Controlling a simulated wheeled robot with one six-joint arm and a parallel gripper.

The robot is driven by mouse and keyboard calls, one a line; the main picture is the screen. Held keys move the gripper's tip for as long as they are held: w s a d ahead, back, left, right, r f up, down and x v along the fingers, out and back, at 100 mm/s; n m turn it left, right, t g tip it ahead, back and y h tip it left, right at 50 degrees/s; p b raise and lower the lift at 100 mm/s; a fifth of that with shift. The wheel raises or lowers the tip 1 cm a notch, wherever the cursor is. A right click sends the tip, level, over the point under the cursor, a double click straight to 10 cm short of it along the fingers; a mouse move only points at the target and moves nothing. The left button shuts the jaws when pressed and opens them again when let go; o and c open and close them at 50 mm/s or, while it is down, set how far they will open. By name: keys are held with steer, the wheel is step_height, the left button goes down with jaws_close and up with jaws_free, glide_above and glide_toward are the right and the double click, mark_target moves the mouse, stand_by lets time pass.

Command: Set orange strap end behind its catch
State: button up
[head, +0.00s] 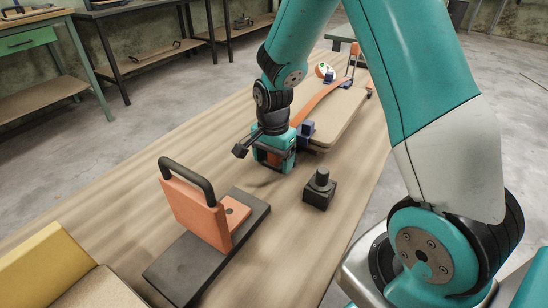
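The orange strap (322,96) runs lengthwise along the stacked curved boards (345,118) on the bench. Its near end passes behind my wrist and gripper, so that end is hidden. A small dark blue block (306,130), possibly the catch, sits at the near end of the boards, just right of my gripper. Another blue piece (328,77) is at the far end. My gripper (275,160) points down low over the bench at the near end of the boards. Its fingers are too small and covered to tell whether they are open or hold the strap.
An orange upright block with a black handle (188,180) stands on a dark base plate (180,265) in front. A black block with a round knob (320,188) stands near the right edge. A yellow object (40,268) is at lower left. Bare wood (130,150) lies left.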

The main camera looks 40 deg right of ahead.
steer(key=shift+o, duration=0.5)
step_height(320, 180, up, 12)
steer(key=p, duration=0.3)
steer(key=shift+a+r, duration=0.15)
steer(key=shift+r, duration=0.1)
steer(key=s+a+r+n+y, duration=0.2)
steer(key=s+a+r+n, duration=0.2)
steer(key=s+a+n, duration=0.4)
steer(key=s+a+r+n+y, duration=0.2)
steer(key=s+a+r+n, duration=0.3)
steer(key=s+a+n, duration=0.3)
steer(key=s+n, duration=0.4)
steer(key=shift+s+a+r+n, duration=0.15)
steer(key=shift+s+r+n, duration=0.15)
steer(key=shift+s+n, duration=0.1)
